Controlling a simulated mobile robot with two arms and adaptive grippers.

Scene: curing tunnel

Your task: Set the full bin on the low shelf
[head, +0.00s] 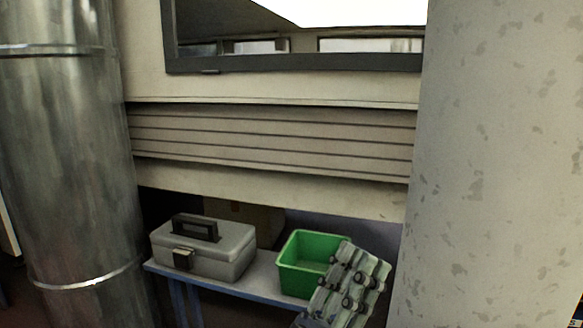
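A green bin (298,281) stands on a narrow low shelf (262,272) with a blue edge, in the lower middle of the head view. The inside that shows is green, and I see no contents in it; its right part is hidden. My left gripper (362,256), grey with dark joints, rises from the bottom edge in front of the bin's right side. It covers the bin's right front corner. I cannot tell whether its fingers touch the bin or how far apart they are. My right gripper is not in view.
A grey toolbox (214,252) with a dark handle sits on the shelf left of the bin, with a small gap between. A metal duct (72,170) stands at left and a pale pillar (500,170) at right. A slatted panel (270,138) and a window frame are above.

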